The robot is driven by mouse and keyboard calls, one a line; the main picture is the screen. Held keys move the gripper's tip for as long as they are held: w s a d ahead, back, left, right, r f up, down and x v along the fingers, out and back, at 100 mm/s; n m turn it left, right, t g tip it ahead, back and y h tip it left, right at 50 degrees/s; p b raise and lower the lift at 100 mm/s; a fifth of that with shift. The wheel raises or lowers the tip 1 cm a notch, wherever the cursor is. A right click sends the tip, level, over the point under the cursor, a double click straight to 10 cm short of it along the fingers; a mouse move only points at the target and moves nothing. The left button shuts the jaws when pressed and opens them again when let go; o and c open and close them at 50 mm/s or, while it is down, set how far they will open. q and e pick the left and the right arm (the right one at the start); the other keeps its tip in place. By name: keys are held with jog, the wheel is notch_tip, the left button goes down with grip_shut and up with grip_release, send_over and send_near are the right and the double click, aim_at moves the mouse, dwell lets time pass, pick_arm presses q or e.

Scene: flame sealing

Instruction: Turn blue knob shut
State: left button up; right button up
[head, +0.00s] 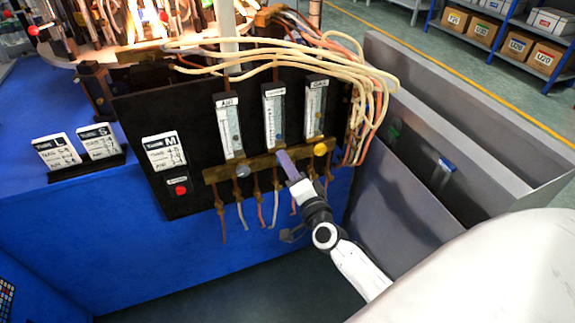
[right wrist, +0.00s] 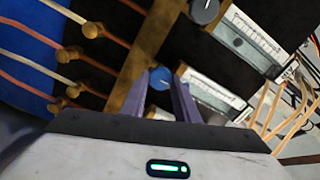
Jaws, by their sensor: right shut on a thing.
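The blue knob (right wrist: 160,78) shows in the right wrist view on the brass bar, between the two purple fingers of my right gripper (right wrist: 172,92). The fingers are shut on it. In the head view my right gripper (head: 284,156) reaches the brass bar (head: 262,163) below the middle flowmeter (head: 274,115), and its fingers hide the knob. A grey knob (head: 243,171) is left of the gripper and a yellow knob (head: 320,149) is right of it. The grey knob also shows in the right wrist view (right wrist: 205,10). My left gripper is out of view.
Flowmeters labelled AIR (head: 229,127) and GAS (head: 316,105) stand either side of the middle one. Thin hoses (head: 262,212) hang below the bar, and pale tubes (head: 375,80) loop at the right. Grey metal bins (head: 400,175) stand close to the arm's right. Flames burn at the upper left.

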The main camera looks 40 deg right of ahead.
jog(key=shift+m, duration=0.5)
jog(key=o, duration=1)
jog(key=shift+s, duration=0.1)
jog(key=v, duration=1)
jog(key=shift+a, duration=0.15)
